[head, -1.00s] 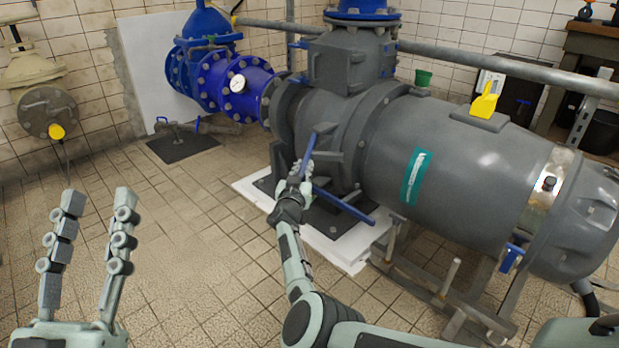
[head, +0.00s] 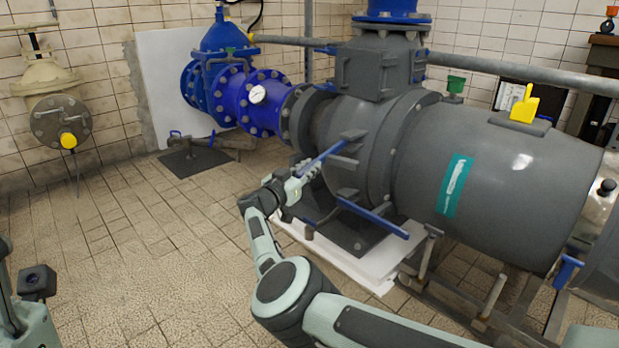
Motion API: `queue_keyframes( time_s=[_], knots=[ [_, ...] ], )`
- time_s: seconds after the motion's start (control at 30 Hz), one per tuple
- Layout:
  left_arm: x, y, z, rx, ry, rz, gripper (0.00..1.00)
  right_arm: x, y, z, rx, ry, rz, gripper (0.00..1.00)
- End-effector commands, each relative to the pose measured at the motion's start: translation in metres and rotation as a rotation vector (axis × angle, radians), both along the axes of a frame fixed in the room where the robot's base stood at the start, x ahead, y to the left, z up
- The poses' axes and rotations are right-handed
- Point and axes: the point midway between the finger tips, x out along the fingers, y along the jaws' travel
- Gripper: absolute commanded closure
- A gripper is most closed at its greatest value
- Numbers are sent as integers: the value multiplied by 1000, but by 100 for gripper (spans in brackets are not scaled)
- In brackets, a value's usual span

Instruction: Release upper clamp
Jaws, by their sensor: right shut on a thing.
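The upper clamp (head: 325,156) is a blue bar on the side of the large grey pump housing, slanting down to the left. My right gripper (head: 303,178) is at the lower left end of this bar and is shut on it. The fingers are small in the picture and partly cover that end. A second, lower clamp (head: 375,218) with a blue bar slants down to the right below it, apart from my gripper. Only a piece of my left arm shows at the lower left edge; its fingers are out of the picture.
The grey pump housing (head: 490,180) fills the right side, above a white plinth (head: 365,268) and metal frame. Blue pipework (head: 235,95) with a gauge stands behind. A beige valve (head: 50,90) is at the left wall. The tiled floor at left is open.

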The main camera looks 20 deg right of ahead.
Motion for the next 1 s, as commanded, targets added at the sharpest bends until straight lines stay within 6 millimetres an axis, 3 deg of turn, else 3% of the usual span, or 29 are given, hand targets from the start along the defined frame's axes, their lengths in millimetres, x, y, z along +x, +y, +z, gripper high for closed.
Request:
queue_keyframes(
  time_s=[0.03,0.5,0.53,0.7,1.0],
  knots=[
    [-1,0,-1,2,-10,0,60,1,9,-2,3,2,6,100],
    [-1,0,1,6,-19,0,60,1,10,-1,4,4,0,100],
    [-1,0,1,6,-19,0,60,1,10,-1,4,4,0,82],
    [-1,0,1,6,-19,1,60,1,8,-1,4,4,-2,64],
    [-1,0,1,6,-19,-1,60,0,4,0,3,3,-8,64]
  ],
)
